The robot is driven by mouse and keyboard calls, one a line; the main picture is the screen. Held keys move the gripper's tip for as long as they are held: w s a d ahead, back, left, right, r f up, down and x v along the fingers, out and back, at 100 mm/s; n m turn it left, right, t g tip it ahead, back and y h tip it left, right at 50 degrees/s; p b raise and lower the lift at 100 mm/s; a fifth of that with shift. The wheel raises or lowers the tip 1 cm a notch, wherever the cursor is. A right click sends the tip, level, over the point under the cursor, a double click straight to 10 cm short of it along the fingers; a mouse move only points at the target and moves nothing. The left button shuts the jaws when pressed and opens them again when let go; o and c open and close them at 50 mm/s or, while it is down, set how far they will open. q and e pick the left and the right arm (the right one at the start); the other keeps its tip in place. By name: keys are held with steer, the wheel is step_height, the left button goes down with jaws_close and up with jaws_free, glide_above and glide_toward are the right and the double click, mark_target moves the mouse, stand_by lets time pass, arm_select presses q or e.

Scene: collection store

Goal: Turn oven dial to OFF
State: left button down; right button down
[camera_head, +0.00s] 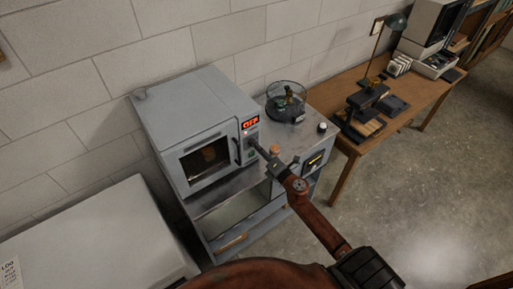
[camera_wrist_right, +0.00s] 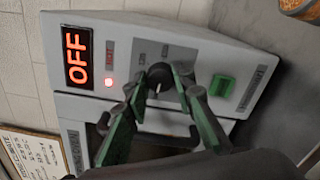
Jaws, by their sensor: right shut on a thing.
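The grey oven (camera_head: 209,105) stands on a metal cart against the wall, its door closed with a dark window (camera_head: 206,158). Its red display (camera_head: 250,122) reads OFF, and the display also shows in the right wrist view (camera_wrist_right: 77,57) with a lit red lamp (camera_wrist_right: 108,82) beside it. The black dial (camera_wrist_right: 159,76) is on the control panel. My right gripper (camera_wrist_right: 160,84) is shut on the dial, with a green-padded finger on either side. In the head view the right gripper (camera_head: 258,150) is at the panel and hides the dial. My left gripper is not in view.
A green button (camera_wrist_right: 222,86) sits beside the dial, and the door handle (camera_head: 237,151) is close to the gripper. A glass-covered device (camera_head: 286,102) stands on the cart's top (camera_head: 305,140). A wooden desk (camera_head: 400,117) is at the right, with open floor in front.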

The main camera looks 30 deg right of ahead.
steer(key=shift+n, duration=0.6)
steer(key=shift+f, duration=0.1)
steer(key=c, duration=1.6)
jaws_free()
steer(key=s, duration=0.8)
steer(key=s+d, duration=0.1)
steer(key=s, duration=0.3)
